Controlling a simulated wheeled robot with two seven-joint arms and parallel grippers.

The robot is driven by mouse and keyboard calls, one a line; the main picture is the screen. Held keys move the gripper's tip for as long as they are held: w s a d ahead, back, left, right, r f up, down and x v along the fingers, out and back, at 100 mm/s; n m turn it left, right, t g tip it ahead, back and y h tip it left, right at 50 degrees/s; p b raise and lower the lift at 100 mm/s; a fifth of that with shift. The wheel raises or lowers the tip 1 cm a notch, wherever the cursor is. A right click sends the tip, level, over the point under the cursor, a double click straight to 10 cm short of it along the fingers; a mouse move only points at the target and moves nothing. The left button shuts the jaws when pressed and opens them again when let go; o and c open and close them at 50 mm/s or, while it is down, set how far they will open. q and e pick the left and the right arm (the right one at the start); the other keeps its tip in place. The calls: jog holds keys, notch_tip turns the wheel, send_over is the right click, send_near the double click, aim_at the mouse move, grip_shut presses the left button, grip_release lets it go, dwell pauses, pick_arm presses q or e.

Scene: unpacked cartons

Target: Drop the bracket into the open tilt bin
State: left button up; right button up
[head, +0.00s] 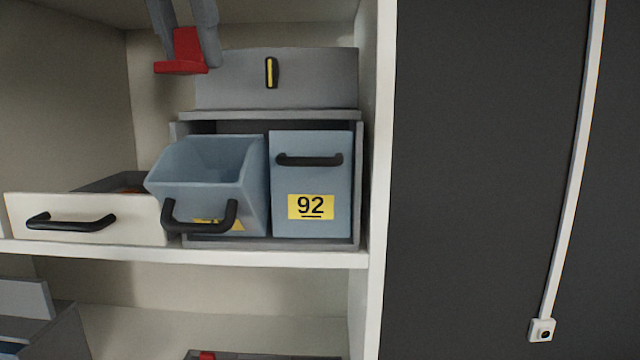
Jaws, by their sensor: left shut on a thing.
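A red bracket (182,66) is held between the grey fingers of my left gripper (190,40) at the top of the head view. It hangs above and a little left of the open tilt bin, apart from it. The open tilt bin (202,190) is blue-grey with a black handle and leans forward out of its grey housing, its mouth facing up. Its yellow label is partly hidden by the handle. Beside it, a second blue-grey bin (311,175) with a yellow label reading 92 is shut. My right gripper is not in view.
A white drawer (85,235) with a black handle stands pulled out left of the bins. A grey box (310,85) with a yellow-and-black handle sits above the housing. The white shelf upright (380,180) bounds the right side. Grey containers stand on the lower shelf.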

pick_arm(q)
jog(key=shift+w+f, duration=0.1)
jog(key=shift+f, duration=0.5)
jog(key=o, duration=1.1)
jog(key=shift+r, duration=0.1)
jog(key=v, duration=1.2)
